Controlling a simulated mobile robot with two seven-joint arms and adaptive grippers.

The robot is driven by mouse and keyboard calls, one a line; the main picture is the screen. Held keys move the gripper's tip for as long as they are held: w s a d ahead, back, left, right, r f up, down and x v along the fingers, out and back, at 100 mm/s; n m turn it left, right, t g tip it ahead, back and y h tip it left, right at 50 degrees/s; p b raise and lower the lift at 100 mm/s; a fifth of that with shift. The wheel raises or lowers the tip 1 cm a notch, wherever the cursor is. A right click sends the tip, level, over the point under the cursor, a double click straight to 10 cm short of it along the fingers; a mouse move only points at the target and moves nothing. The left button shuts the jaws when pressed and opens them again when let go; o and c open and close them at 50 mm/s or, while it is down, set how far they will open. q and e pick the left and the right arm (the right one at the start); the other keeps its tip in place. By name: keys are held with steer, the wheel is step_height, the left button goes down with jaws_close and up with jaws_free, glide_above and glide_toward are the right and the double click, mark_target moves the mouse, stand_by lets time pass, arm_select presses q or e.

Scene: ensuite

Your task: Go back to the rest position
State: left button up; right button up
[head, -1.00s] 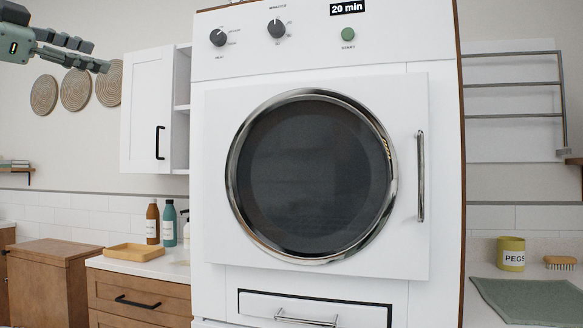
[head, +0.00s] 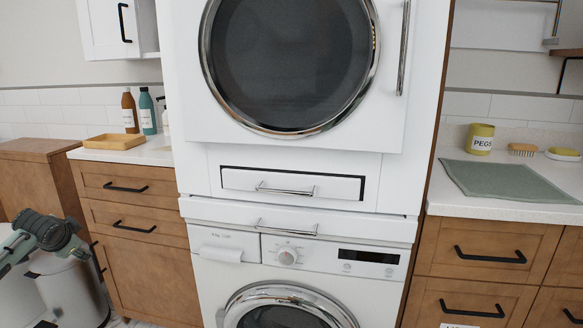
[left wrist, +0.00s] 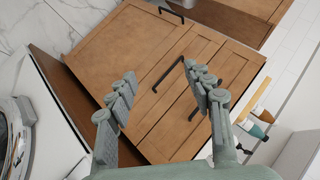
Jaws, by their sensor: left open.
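My left gripper is open and empty in the left wrist view (left wrist: 166,88), its two jointed grey-green fingers spread wide apart. Wooden cabinet fronts (left wrist: 135,60) with dark handles lie behind the fingers, with no visible contact. In the head view my left arm and gripper (head: 52,232) show at the lower left, in front of the wooden drawers' left side; the fingers are hard to make out there. My right gripper is in neither view.
A white dryer (head: 395,165) is stacked on a white washer (head: 375,285), both doors shut. Wooden drawers (head: 135,205) stand left, and a counter (head: 540,208) with a green mat (head: 505,180) and a pegs pot (head: 480,140) stands right. A white round container (head: 75,285) is at lower left.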

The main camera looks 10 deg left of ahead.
arm_select(q)
steer(key=s+a+f+m+g+y, duration=0.1)
steer(key=s+a+f+g, duration=0.1)
steer(key=s+f, duration=1.15)
steer(key=s+a+f+m+g+y, duration=0.1)
steer(key=s+f+m+g, duration=0.1)
steer(key=s+f, duration=1.15)
steer(key=s+d+f+n+h, duration=0.1)
steer(key=s+d+f, duration=0.1)
steer(key=d+f, duration=0.3)
steer(key=s+d+f+n+g+h, duration=0.1)
steer(key=s+d+f, duration=0.1)
steer(key=d+f, duration=0.35)
steer(key=s+d+f+n+h, duration=0.1)
steer(key=s+d+f, duration=0.2)
steer(key=d, duration=0.5)
steer(key=s+d+f+n+h, duration=0.1)
steer(key=d+f, duration=0.1)
steer(key=d, duration=0.7)
steer(key=s+d+f+n+h, duration=0.1)
steer(key=d+f+h, duration=0.1)
steer(key=d, duration=0.8)
steer(key=shift+f+g+h, duration=0.3)
steer(key=shift+f+g, duration=0.05)
steer(key=shift+g, duration=0.05)
